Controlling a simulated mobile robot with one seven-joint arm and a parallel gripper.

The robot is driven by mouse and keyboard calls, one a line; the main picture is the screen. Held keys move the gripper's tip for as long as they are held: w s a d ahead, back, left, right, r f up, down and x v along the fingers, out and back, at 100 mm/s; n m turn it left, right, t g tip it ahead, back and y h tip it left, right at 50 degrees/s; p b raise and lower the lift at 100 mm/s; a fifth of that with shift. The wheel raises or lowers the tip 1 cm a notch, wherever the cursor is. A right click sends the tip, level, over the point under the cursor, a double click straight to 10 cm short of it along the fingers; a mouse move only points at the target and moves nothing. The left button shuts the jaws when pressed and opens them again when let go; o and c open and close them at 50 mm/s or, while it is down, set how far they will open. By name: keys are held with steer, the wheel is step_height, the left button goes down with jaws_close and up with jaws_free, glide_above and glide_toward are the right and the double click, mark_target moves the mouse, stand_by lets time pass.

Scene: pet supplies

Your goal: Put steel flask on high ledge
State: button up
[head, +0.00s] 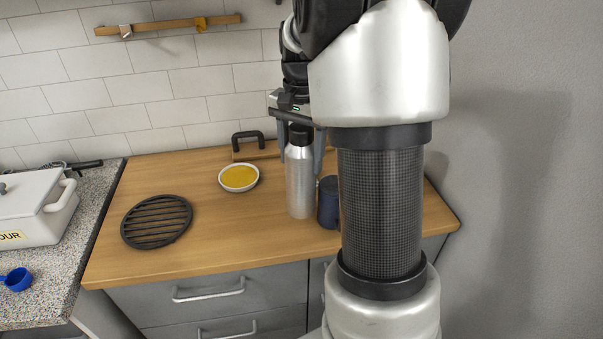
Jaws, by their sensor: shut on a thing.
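The steel flask (300,184) is a silver bottle with a black cap, upright at the right part of the wooden counter. My gripper (301,163) points down over it, with one finger on each side of its upper body, and is shut on it. Whether the flask's base touches the counter cannot be told. A narrow wooden strip (165,27) is fixed high on the tiled wall at upper left; I cannot tell whether it is the high ledge. My arm hides part of the right side.
A dark blue cup (328,203) stands close to the flask's right. A bowl of yellow contents (239,178) and a black round trivet (156,221) lie left on the wooden counter (225,240). A white flour box (32,205) and blue scoop (17,279) are further left.

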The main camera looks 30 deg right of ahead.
steer(key=shift+f, duration=2.3)
steer(key=shift+f+b, duration=0.2)
steer(key=shift+b, duration=0.1)
steer(key=o, duration=1.8)
steer(key=shift+c, duration=0.2)
